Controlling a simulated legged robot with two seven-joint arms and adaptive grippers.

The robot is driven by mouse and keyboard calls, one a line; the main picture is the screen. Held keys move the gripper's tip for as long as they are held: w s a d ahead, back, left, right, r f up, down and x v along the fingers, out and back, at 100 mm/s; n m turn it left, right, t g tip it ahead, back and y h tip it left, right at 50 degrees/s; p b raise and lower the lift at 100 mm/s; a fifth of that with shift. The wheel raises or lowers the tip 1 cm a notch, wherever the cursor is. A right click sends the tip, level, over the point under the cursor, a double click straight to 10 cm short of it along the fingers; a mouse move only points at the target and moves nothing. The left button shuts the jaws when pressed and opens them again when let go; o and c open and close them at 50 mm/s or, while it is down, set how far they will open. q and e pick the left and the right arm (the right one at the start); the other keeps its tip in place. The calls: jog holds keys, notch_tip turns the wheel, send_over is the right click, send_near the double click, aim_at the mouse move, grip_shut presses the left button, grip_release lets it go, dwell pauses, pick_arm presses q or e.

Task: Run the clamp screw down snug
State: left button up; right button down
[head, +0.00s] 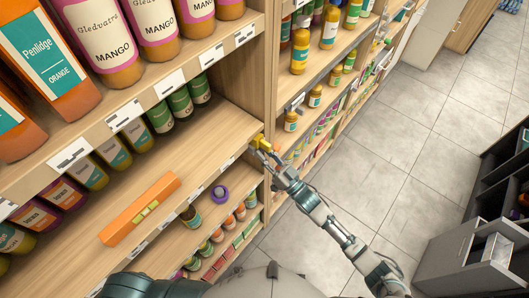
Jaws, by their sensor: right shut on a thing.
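A small yellow clamp (259,141) sits at the front edge of the wooden shelf, by the upright panel between two shelf bays. My right gripper (268,150) is at the clamp, its fingers shut on the clamp screw. The fingers largely hide the screw, so I cannot tell how far it is run down or whether the clamp's jaws touch the wood. My left gripper is not in view.
An orange spirit level (141,208) lies on the same shelf (205,135), left of the clamp. Large mango bottles (104,38) stand on the shelf above, and small jars (191,215) below. Open tiled floor (400,140) lies to the right, with a dark grey cabinet (450,245) beyond.

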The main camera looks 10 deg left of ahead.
jog(key=c, duration=0.9)
grip_release()
jog(key=shift+d, duration=0.1)
jog(key=shift+c, duration=0.2)
jog(key=shift+d, duration=0.1)
jog(key=v, duration=1.2)
jog(key=shift+f, duration=0.15)
